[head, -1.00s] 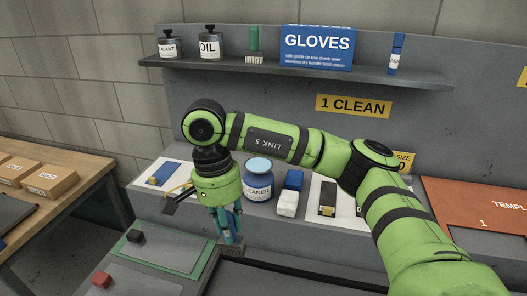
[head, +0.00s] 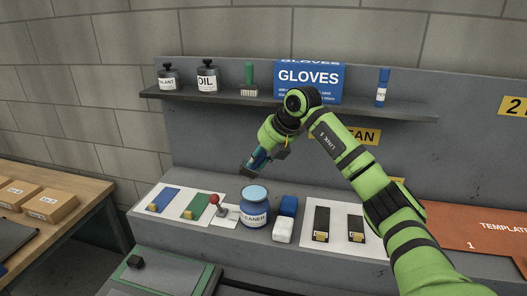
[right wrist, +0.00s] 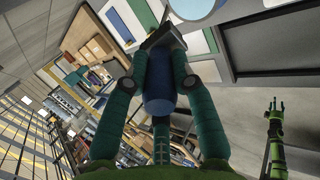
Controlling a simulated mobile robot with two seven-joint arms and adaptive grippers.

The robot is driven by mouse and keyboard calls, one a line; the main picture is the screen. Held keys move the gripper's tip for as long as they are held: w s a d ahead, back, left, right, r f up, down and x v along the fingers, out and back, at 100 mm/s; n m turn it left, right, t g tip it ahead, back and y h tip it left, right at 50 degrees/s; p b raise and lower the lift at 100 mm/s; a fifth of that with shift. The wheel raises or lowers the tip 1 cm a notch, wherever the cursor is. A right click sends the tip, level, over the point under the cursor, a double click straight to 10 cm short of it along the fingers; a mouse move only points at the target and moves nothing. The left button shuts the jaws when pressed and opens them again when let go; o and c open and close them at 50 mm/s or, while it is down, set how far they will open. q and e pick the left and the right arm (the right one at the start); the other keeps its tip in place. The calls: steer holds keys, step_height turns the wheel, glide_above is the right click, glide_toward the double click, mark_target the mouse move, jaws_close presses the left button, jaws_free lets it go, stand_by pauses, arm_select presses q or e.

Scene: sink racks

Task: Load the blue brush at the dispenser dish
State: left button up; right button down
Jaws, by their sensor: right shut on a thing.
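My right gripper (head: 257,159) is shut on the blue brush, held in the air above and behind the cleaner jar. The brush's blue handle (right wrist: 158,92) is between the teal fingers in the right wrist view. Its dark grey head (head: 249,170) points down and left, clear of the surfaces. The blue CLEANER jar (head: 255,208) stands on the ledge. Left of it is a small pale station with a red-knobbed lever (head: 214,199); I cannot tell whether this is the dispenser dish. My left gripper (right wrist: 272,105) is small in the right wrist view, its jaws unclear.
White cards with coloured strips (head: 180,202) and dark strips (head: 336,226) lie on the ledge. A blue-and-white block (head: 286,220) stands right of the jar. The shelf (head: 300,104) above holds bottles, a green brush (head: 249,78) and a GLOVES box (head: 309,82).

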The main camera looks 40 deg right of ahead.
steer(key=f+b, duration=0.1)
steer(key=f, duration=0.1)
steer(key=d+f+m+b, duration=0.1)
steer(key=f+b, duration=0.1)
steer(key=d+f+m+h+b, duration=0.1)
steer(key=shift+w+f+t+b, duration=0.3)
steer(key=shift+f+b, duration=0.1)
arm_select(q)
steer(key=f, duration=0.2)
steer(key=s+f, duration=0.1)
steer(key=f, duration=0.1)
steer(key=shift+a+f, duration=0.2)
steer(key=shift+f, duration=0.2)
arm_select(e)
steer(key=shift+f, duration=0.15)
arm_select(q)
steer(key=shift+f+b, duration=0.7)
steer(key=shift+b, duration=0.05)
arm_select(e)
steer(key=shift+a+f, duration=0.1)
steer(key=shift+f, duration=1)
stand_by(0.6)
arm_select(q)
step_height(320, 180, up, 6)
steer(key=p, duration=0.6)
arm_select(e)
step_height(320, 180, up, 7)
stand_by(0.6)
